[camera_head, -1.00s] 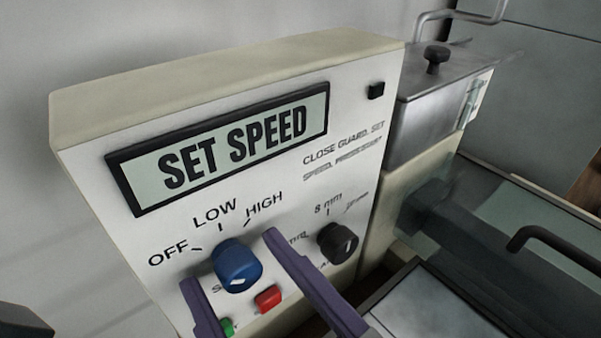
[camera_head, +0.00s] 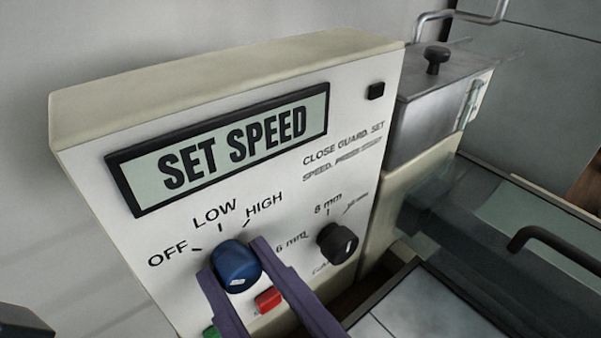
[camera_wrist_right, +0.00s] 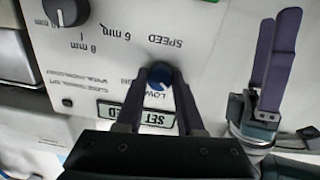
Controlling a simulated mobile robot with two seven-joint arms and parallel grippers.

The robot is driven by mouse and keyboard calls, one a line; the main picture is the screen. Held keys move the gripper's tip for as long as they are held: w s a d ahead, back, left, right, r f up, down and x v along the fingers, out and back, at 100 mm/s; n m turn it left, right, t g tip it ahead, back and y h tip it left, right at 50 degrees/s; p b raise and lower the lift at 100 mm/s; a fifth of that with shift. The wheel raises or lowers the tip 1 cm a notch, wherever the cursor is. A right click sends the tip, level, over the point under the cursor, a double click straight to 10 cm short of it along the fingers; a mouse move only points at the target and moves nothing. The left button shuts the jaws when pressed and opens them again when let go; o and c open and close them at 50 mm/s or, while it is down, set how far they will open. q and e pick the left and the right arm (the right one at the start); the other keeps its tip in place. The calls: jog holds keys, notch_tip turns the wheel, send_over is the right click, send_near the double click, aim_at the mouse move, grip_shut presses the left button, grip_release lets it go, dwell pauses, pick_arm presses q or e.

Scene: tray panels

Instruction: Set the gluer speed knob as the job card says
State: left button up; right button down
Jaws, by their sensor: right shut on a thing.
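The blue speed knob (camera_head: 236,266) sits on the white front panel, below the labels OFF, LOW and HIGH. A white mark shows on its face, but I cannot tell which label it points to. My right gripper (camera_head: 232,258) has its purple fingers on either side of the knob, shut on it. The right wrist view shows the knob (camera_wrist_right: 158,74) between the fingertips. My left gripper (camera_wrist_right: 275,55) appears at the right of that view, away from the knob; its fingers overlap there. The display (camera_head: 232,147) reads SET SPEED. No job card is clearly readable.
A black knob (camera_head: 338,242) with mm labels stands right of the blue knob. A red button (camera_head: 268,299) and a partly covered green button (camera_head: 211,332) lie below. A metal box (camera_head: 437,108) and a see-through guard (camera_head: 440,205) are at the right.

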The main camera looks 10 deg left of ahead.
jog(key=shift+m, duration=0.3)
jog(key=m+p, duration=0.1)
jog(key=m, duration=0.2)
jog(key=shift+m, duration=0.3)
jog(key=m, duration=0.5)
jog(key=shift+p, duration=0.3)
jog(key=shift+m, duration=0.3)
jog(key=c, duration=0.5)
grip_release()
jog(key=shift+d+g, duration=0.1)
jog(key=shift+g, duration=0.2)
jog(key=v, duration=0.9)
jog(key=shift+s+d, duration=0.3)
